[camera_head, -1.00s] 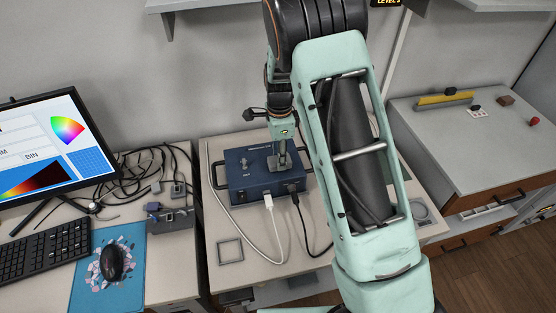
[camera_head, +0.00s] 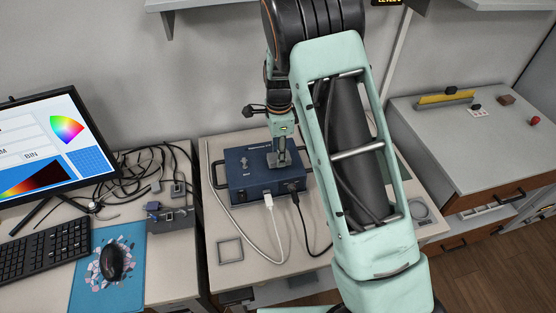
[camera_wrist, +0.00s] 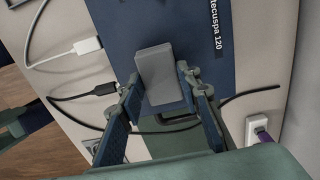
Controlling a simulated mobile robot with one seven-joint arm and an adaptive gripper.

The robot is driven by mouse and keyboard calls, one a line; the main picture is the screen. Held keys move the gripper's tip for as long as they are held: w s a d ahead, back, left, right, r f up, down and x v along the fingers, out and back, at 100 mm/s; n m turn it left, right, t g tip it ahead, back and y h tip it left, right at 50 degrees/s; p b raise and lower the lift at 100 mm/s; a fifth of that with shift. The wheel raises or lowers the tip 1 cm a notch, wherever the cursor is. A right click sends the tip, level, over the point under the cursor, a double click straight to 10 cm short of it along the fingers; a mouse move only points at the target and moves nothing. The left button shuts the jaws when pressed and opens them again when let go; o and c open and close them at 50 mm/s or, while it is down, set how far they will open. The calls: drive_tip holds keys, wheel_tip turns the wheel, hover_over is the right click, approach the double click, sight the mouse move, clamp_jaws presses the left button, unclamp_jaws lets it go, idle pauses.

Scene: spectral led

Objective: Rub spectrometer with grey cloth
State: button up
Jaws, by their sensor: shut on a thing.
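The spectrometer is a dark blue box (camera_head: 253,184) with side handles, standing on the middle table in the head view. Its blue top (camera_wrist: 215,72) with white lettering also fills the upper part of the wrist view. My gripper (camera_head: 279,150) points down over the right part of the box top. In the wrist view its fingers (camera_wrist: 160,88) are shut on a plain grey block-like piece, the grey cloth (camera_wrist: 161,74). The cloth (camera_head: 279,160) is at the box top in the head view; I cannot tell how firmly it touches.
A white cable (camera_head: 278,228) and a black cable run from the box's front. A square frame (camera_head: 230,251) lies on the table front. On the left are a monitor (camera_head: 45,150), keyboard, mouse and tangled cables. My arm hides the table's right part.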

drive_tip(key=shift+s+d, duration=0.15)
drive_tip(key=shift+s, duration=0.65)
drive_tip(key=shift+w+a+f, duration=0.1)
drive_tip(key=shift+w+a, duration=0.15)
drive_tip(key=shift+w, duration=0.9)
drive_tip(key=shift+w+a+f, duration=0.1)
drive_tip(key=shift+w+a, duration=0.1)
drive_tip(key=shift+w, duration=0.9)
drive_tip(key=shift+r, duration=0.1)
drive_tip(key=shift+s+d, duration=0.25)
drive_tip(key=shift+s, duration=0.95)
drive_tip(key=shift+s+d, duration=0.2)
drive_tip(key=shift+s, duration=0.95)
